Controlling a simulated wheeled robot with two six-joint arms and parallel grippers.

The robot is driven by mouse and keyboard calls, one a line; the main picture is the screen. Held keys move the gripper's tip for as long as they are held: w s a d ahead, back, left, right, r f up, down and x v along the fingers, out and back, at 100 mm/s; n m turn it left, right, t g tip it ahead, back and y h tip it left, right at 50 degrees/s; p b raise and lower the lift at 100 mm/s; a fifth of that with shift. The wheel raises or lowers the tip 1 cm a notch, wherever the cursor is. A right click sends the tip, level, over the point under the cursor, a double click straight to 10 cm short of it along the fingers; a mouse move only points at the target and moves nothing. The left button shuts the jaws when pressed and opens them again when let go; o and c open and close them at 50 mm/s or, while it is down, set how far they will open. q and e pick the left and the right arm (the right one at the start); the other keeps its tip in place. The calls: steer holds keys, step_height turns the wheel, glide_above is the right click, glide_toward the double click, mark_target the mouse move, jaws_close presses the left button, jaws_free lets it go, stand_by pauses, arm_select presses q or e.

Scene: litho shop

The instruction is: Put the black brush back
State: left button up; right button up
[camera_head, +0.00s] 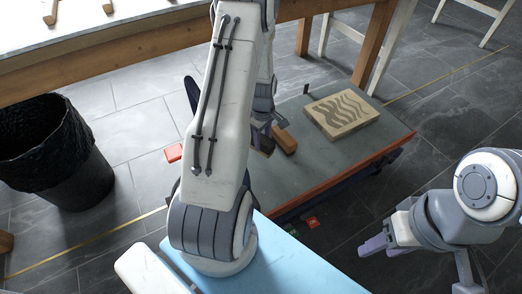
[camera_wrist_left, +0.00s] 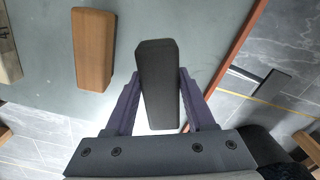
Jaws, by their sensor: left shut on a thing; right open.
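The black brush (camera_wrist_left: 158,85) shows in the left wrist view as a dark block between the two purple fingers of my left gripper (camera_wrist_left: 158,100), which is shut on it. In the head view my left gripper (camera_head: 262,138) is over the near left part of the low cart (camera_head: 365,158), mostly hidden behind my own arm. I cannot tell whether the brush touches the cart top. A wooden block (camera_head: 285,140) lies on the cart beside my left gripper; it also shows in the left wrist view (camera_wrist_left: 94,48). My right gripper (camera_head: 388,235) is open and empty over the floor at right.
A printing stone with a wavy pattern (camera_head: 342,113) lies on the cart's right half. A thin dark upright piece (camera_head: 306,88) stands at the cart's far edge. A black bin (camera_head: 50,150) stands at left. A long table (camera_head: 110,40) with wooden-handled tools runs along the back.

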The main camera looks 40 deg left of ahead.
arm_select(q)
steer(key=shift+a+f, duration=0.2)
steer(key=shift+a, duration=0.1)
steer(key=shift+f, duration=0.25)
step_height(320, 180, down, 4)
steer(key=shift+r+b, duration=0.2)
steer(key=shift+b, duration=1)
steer(key=shift+r, duration=0.1)
steer(key=o, duration=1.3)
